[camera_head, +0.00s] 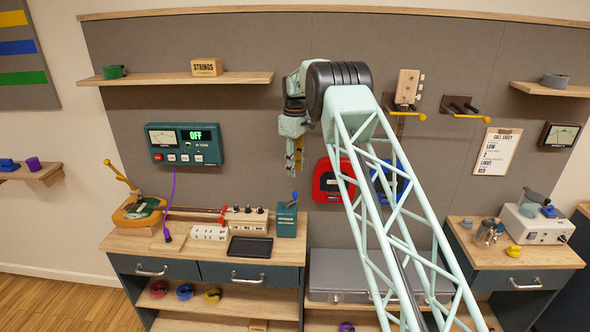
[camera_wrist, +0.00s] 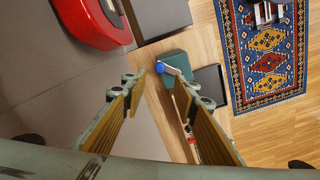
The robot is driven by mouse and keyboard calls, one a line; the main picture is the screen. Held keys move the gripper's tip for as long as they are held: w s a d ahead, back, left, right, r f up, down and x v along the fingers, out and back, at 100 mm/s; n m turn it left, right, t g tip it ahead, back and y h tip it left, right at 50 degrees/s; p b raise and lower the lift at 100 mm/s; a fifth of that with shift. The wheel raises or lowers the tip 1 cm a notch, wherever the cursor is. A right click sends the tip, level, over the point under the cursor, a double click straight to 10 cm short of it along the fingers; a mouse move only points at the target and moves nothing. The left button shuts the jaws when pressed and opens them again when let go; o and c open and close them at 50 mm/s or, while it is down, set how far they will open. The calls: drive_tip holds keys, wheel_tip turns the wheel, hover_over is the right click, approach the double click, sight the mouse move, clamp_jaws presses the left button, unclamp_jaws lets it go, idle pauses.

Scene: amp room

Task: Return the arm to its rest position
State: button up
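My mint-green arm (camera_head: 350,110) reaches up from the lower right to a dark elbow joint, and its wrist hangs down in front of the grey wall panel. My gripper (camera_head: 297,165) points downward, above the left workbench and left of the red wall case. In the wrist view my gripper (camera_wrist: 160,85) shows two yellow-lined fingers spread wide apart with nothing between them. The teal box with a blue lever (camera_wrist: 172,68) lies well below the fingers; it also shows in the head view (camera_head: 286,220).
The red wall case (camera_head: 326,180) is close to the gripper's right and also shows in the wrist view (camera_wrist: 95,22). Left workbench (camera_head: 130,243) holds a black tray (camera_head: 250,247) and a switch block (camera_head: 246,221). A teal meter box (camera_head: 185,144) hangs left. A shelf (camera_head: 180,79) is above.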

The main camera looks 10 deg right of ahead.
drive_tip(key=s+r+m+t+b, duration=0.1)
drive_tip(key=s+r+m+b, duration=0.4)
drive_tip(key=s+r, duration=1.8)
drive_tip(key=s+r+t+b, duration=0.1)
drive_tip(key=s+r+b, duration=0.25)
drive_tip(key=s, duration=0.85)
drive_tip(key=s+m+t+b, duration=0.1)
drive_tip(key=s+m+b, duration=0.15)
drive_tip(key=s, duration=2.05)
drive_tip(key=s+f+b, duration=0.1)
drive_tip(key=s+f, duration=0.3)
drive_tip(key=s, duration=0.3)
drive_tip(key=s+f+m+b, duration=0.1)
drive_tip(key=s+f, duration=0.3)
drive_tip(key=s, duration=0.4)
drive_tip(key=s+f+m+t+b, duration=0.1)
drive_tip(key=s+f, duration=0.2)
drive_tip(key=s, duration=0.4)
drive_tip(key=shift+s+d+f+b, duration=0.3)
drive_tip(key=shift+s+f+b, duration=0.05)
drive_tip(key=shift+s+f, duration=0.05)
drive_tip(key=shift+w+r, duration=0.1)
